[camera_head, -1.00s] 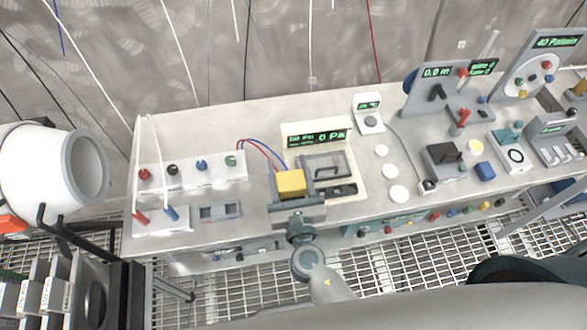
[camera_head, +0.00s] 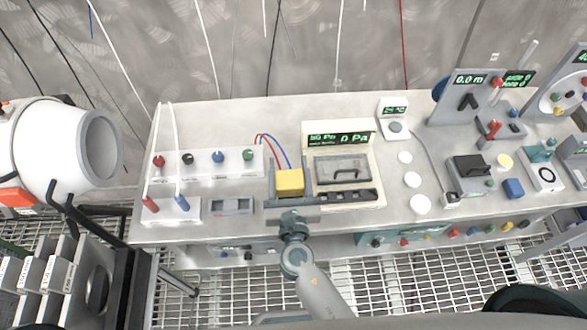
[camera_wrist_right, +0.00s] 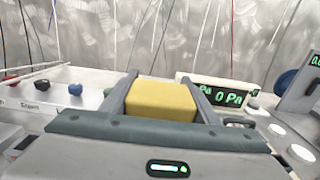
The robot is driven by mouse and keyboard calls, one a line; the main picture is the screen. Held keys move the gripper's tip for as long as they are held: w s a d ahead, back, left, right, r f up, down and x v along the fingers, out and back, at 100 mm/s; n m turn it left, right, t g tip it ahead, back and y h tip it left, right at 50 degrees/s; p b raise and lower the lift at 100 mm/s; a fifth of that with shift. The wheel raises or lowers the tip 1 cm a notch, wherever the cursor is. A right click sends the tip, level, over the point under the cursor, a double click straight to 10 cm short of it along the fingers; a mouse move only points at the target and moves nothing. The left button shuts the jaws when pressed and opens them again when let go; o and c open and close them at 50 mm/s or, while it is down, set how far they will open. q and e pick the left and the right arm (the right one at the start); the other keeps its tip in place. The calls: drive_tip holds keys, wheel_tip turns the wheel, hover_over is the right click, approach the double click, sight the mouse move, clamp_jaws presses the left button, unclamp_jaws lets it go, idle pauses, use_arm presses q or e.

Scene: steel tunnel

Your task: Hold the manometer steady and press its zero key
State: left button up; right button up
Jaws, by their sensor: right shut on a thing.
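A yellow block (camera_head: 289,182) sits between the fingers of my right gripper (camera_head: 290,174), which is shut on it. It also fills the jaws in the right wrist view (camera_wrist_right: 161,100). I cannot tell if this block is the manometer; its face and any keys are hidden. Red and blue leads (camera_head: 270,143) run down behind it. Just right of the gripper stands a cream unit (camera_head: 373,158) with a green display (camera_head: 340,139) reading 0 Pa. A lidded window and a dark key strip (camera_head: 348,196) show on its front. My left gripper is not in view.
A white strip with coloured knobs (camera_head: 201,170) lies left of the gripper, with a small grey panel (camera_head: 232,206) in front. White discs (camera_head: 413,180) and a small display box (camera_head: 394,112) lie to the right. A large white drum (camera_head: 50,152) stands off the bench's left end.

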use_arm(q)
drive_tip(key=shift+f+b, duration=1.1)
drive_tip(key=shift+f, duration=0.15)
use_arm(e)
drive_tip(key=shift+w+a+f, duration=0.35)
drive_tip(key=shift+a+f, duration=0.25)
drive_tip(key=shift+a, duration=0.05)
drive_tip(key=shift+w+a+f, duration=0.35)
drive_tip(key=shift+a+f, duration=0.2)
drive_tip(key=shift+a, duration=0.05)
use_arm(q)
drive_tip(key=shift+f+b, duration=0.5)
use_arm(e)
drive_tip(key=shift+f, duration=0.65)
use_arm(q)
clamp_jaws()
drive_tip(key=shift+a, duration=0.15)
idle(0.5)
